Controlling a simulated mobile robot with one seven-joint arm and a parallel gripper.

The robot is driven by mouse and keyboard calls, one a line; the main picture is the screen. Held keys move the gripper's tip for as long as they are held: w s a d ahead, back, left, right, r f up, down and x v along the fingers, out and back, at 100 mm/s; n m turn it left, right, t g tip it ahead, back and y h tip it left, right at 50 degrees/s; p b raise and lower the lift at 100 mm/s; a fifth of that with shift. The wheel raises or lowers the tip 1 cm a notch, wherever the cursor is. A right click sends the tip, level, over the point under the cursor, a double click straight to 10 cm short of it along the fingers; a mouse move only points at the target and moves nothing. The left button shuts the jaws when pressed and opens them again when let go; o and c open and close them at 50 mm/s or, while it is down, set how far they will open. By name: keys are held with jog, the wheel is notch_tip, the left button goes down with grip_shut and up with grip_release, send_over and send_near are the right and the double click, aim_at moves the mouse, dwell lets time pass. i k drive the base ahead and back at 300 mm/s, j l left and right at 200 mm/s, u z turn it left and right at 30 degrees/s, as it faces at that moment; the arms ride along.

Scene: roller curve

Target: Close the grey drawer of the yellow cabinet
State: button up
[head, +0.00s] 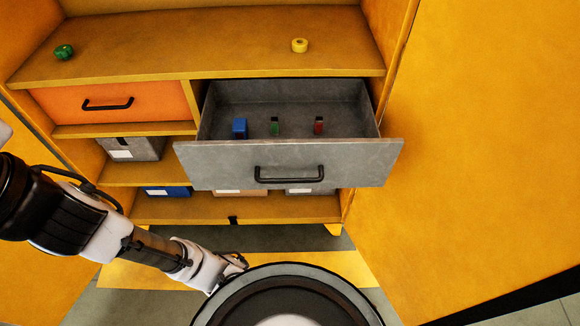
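The yellow cabinet (150,62) stands ahead with its doors swung open. Its grey drawer (215,160) is pulled well out, with a dark bar handle (289,180) on its front. Inside the drawer are a small blue item (240,128), a small green and black item (275,126) and a small red and black item (319,126). My gripper (238,262) is low, below and left of the drawer front, apart from it. Its fingers are small and partly hidden, so I cannot tell whether they are open.
An orange drawer (60,104) beside the grey one is shut. A green roll (64,52) and a yellow roll (299,46) rest on the shelf above. Bins (140,149) fill lower shelves. The open right door (480,150) flanks the drawer.

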aim_at(350, 151)
jog(key=k+j, duration=0.8)
jog(key=k, duration=0.15)
jog(key=i, duration=0.55)
jog(key=j+z, duration=0.05)
